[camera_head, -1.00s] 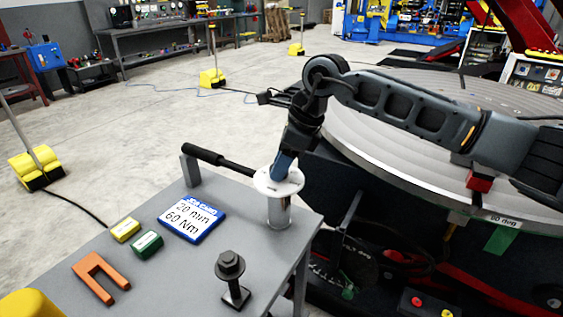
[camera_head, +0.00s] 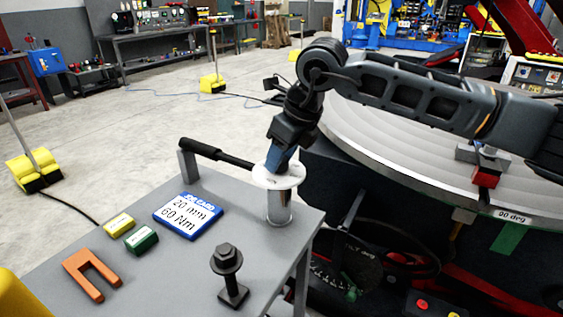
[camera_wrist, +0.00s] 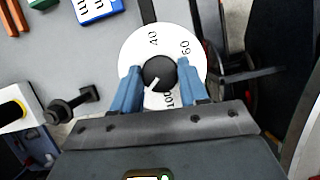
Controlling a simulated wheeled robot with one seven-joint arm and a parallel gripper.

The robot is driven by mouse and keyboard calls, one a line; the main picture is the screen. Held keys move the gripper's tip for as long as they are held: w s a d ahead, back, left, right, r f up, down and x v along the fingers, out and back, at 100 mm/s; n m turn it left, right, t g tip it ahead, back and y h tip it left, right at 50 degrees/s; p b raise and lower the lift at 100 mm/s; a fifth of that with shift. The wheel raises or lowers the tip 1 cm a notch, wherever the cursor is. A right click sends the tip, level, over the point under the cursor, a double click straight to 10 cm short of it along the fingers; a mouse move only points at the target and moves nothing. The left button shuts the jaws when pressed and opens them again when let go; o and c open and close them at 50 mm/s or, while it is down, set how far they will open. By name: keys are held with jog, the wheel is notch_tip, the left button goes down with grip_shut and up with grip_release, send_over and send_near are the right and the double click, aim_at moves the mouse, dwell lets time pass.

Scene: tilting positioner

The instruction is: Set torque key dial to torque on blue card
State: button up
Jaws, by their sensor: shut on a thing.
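The torque key has a white dial disc (camera_head: 291,181) on a metal cylinder (camera_head: 279,211) and a black handle (camera_head: 204,151) reaching left. In the wrist view the dial (camera_wrist: 136,50) shows 40, 60 and 100; other marks are hidden by my fingers. My gripper (camera_wrist: 162,84) is shut on the black centre knob (camera_wrist: 160,70), one blue finger on each side. The knob's white pointer slants down-left, just left of the 100 and away from the 60. The blue job card (camera_head: 188,216) lies left of the key and reads 20 mm, 60 Nm.
On the grey table (camera_head: 185,285) are a yellow block (camera_head: 119,225), a green block (camera_head: 142,240), an orange fork-shaped piece (camera_head: 92,275) and an upright bolt (camera_head: 229,268). The large round positioner table (camera_head: 400,150) stands right, close behind the key and under my arm.

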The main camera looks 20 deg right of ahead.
aim_at(290, 178)
jog(key=shift+a+m+t+h+b, duration=0.1)
jog(key=shift+m+t+h+b, duration=0.2)
jog(key=shift+m+b, duration=0.55)
jog(key=shift+m, duration=0.25)
jog(key=o, duration=1.1)
jog(key=shift+c, duration=0.2)
jog(key=v, duration=0.8)
jog(key=shift+b, duration=0.45)
jog(key=shift+a, duration=0.15)
